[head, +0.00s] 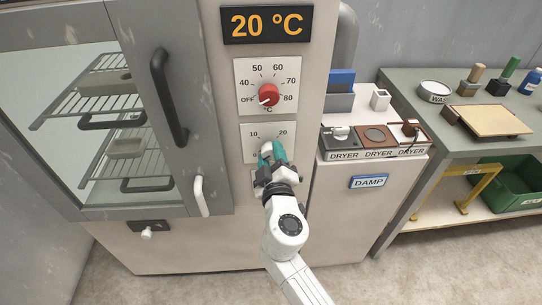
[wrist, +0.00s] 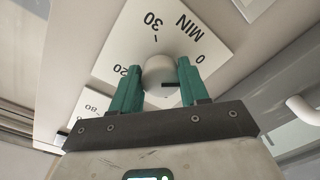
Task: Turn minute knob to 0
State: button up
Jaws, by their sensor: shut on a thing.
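The minute knob (wrist: 158,72) is a pale round knob on a white dial plate (wrist: 175,22) marked MIN, with 0, 20 and 30 visible in the wrist view. A dark pointer mark shows on the knob, towards the right finger; its exact reading is unclear. My gripper (wrist: 159,70) has its green fingers on either side of the knob and is shut on it. In the head view my gripper (head: 270,152) covers most of the knob, and the dial plate (head: 248,143) shows 10 and 20.
Above is a red temperature knob (head: 268,95), below a 20 °C display (head: 266,23). The drying cabinet door with a dark handle (head: 169,97) is at left. A dryer unit with a DAMP label (head: 368,181) and a workbench (head: 450,125) stand at right.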

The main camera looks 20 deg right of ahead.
jog(key=n, duration=0.3)
dwell(0.4)
jog(key=o, duration=1)
jog(key=shift+o, duration=0.2)
jog(key=b+v, duration=0.1)
jog(key=v, duration=1)
jog(key=shift+r, duration=0.15)
